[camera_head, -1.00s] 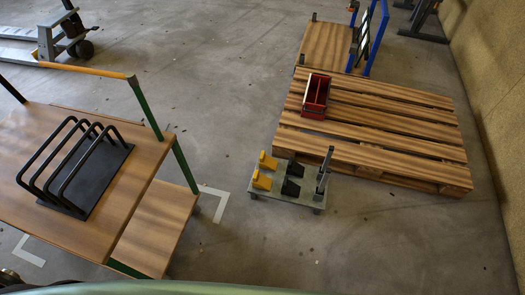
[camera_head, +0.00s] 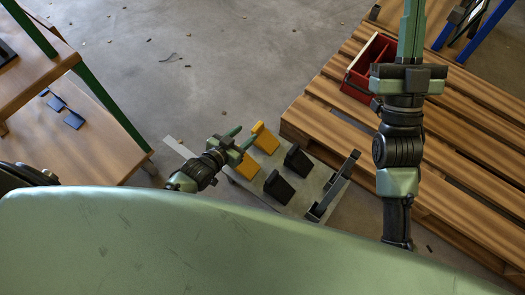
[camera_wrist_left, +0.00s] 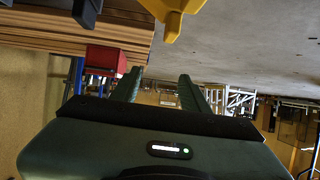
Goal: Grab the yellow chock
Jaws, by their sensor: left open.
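Two yellow chocks stand on a low grey platform (camera_head: 300,206), the far one (camera_head: 265,138) and the near one (camera_head: 247,167). Two black chocks, far (camera_head: 298,160) and near (camera_head: 279,187), stand to their right. My left gripper (camera_head: 246,134) is open and empty, with its fingers close to the yellow chocks on their left; I cannot tell whether they touch. In the left wrist view the open fingers (camera_wrist_left: 160,76) have nothing between them, and part of a yellow chock (camera_wrist_left: 173,12) shows at the top edge. My right gripper (camera_head: 411,30) is over the pallet; its jaw state is unclear.
A wooden pallet (camera_head: 465,130) with a red box (camera_head: 371,66) lies to the right of the platform. An upright metal bracket (camera_head: 335,185) stands on the platform's right side. A wooden cart (camera_head: 95,125) with green posts is at left.

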